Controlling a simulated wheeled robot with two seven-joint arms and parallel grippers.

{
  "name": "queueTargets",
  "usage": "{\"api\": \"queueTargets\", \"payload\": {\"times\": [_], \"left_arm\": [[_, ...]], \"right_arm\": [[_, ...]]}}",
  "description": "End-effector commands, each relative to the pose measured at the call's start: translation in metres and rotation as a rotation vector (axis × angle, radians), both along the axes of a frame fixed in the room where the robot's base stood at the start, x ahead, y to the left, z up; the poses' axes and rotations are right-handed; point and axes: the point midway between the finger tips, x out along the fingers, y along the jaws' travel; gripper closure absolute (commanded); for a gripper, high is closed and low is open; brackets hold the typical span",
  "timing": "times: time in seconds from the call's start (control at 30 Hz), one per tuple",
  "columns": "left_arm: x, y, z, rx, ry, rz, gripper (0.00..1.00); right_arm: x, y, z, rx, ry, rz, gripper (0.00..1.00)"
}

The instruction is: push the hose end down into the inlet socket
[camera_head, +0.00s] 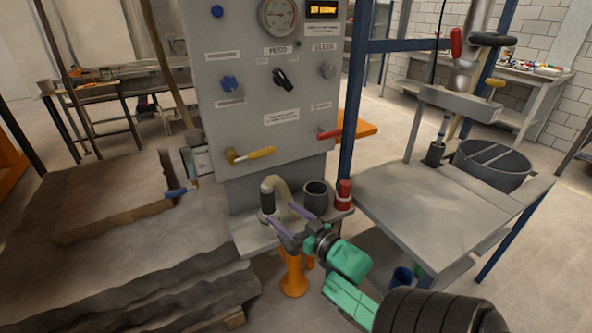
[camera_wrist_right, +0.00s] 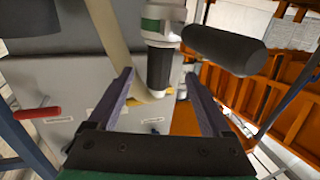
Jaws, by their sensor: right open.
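The hose end seems to be the black upright cylinder (camera_head: 267,194) on the small shelf below the control panel, beside a cream hose (camera_head: 281,190). In the right wrist view, a black cylinder (camera_wrist_right: 159,70) with a green and white collar (camera_wrist_right: 163,22) shows between my fingers, next to the cream hose (camera_wrist_right: 112,35). My right gripper (camera_head: 280,213) is open, its purple fingers at either side, without visible grip. I cannot tell which part is the inlet socket or how deep the hose end sits. My left gripper is out of view.
A dark cup (camera_head: 316,196) and a red cylinder (camera_head: 343,194) stand on the shelf to the right. The grey control panel (camera_head: 265,110) rises behind. A second dark cylinder (camera_wrist_right: 224,50) shows close to one finger.

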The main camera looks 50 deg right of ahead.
Motion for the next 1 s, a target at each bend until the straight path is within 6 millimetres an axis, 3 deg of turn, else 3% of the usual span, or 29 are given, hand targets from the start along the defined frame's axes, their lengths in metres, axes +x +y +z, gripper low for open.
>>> {"api": "queueTargets", "payload": {"times": [0.1, 0.23, 1.0], "left_arm": [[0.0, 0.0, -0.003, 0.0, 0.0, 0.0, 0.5], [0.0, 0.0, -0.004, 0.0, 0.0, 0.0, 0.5], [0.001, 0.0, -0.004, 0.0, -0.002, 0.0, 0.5]], "right_arm": [[-0.027, 0.001, -0.002, 0.002, 0.004, -0.001, 0.17], [-0.041, 0.001, -0.001, 0.001, 0.001, 0.0, 0.17], [-0.043, 0.002, 0.0, 0.0, 0.0, 0.0, 0.17]]}}
